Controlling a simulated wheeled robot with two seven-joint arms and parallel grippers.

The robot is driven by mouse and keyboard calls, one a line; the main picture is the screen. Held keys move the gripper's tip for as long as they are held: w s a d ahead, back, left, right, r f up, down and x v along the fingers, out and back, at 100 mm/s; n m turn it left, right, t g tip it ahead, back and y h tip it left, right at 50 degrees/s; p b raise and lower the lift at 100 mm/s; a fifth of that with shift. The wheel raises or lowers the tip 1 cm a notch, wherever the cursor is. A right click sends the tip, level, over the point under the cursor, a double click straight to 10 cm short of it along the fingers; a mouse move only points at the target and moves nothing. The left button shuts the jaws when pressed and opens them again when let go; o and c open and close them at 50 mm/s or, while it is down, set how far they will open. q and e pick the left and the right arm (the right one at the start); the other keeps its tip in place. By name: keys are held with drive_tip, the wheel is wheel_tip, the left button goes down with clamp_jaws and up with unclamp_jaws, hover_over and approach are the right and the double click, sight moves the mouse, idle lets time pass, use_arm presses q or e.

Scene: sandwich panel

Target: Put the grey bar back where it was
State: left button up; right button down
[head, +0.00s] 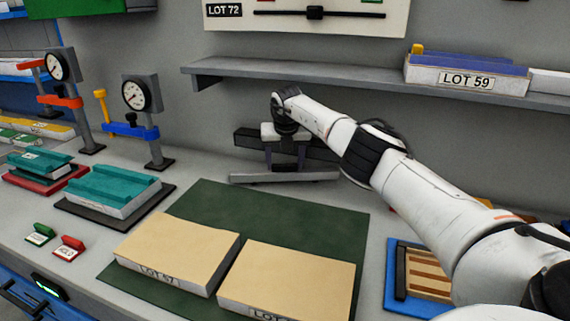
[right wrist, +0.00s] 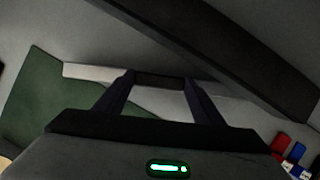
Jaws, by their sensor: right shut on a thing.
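The long grey bar (head: 245,179) is at the back of the bench, in front of the wall, running left to right. It also shows in the right wrist view (right wrist: 88,72) as a pale strip passing beyond the fingers. My right gripper (head: 286,166) points down over the middle of the bar and is shut on it. In the right wrist view its two fingers (right wrist: 158,82) stand apart with a dark part between them. I cannot tell whether the bar touches the bench. My left gripper is not in view.
A dark rail (head: 248,138) is just behind the gripper. A shelf (head: 230,72) with a LOT 59 box (head: 465,78) runs above. A green mat (head: 215,205) with two tan panels lies in front. Gauge stands (head: 140,97) are left; a blue tray (head: 394,275) is right.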

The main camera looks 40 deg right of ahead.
drive_tip(key=shift+f, duration=0.25)
drive_tip(key=shift+c, duration=2.4)
unclamp_jaws()
drive_tip(key=shift+s+f, duration=0.1)
drive_tip(key=shift+f, duration=0.05)
drive_tip(key=shift+s+a+r, duration=0.15)
drive_tip(key=shift+r, duration=0.55)
drive_tip(key=s+a+r+b, duration=0.2)
drive_tip(key=s+a+r, duration=0.1)
drive_tip(key=s+a, duration=0.5)
drive_tip(key=shift+s+a+r, duration=0.15)
drive_tip(key=shift+s+a, duration=0.25)
drive_tip(key=shift+s, duration=0.8)
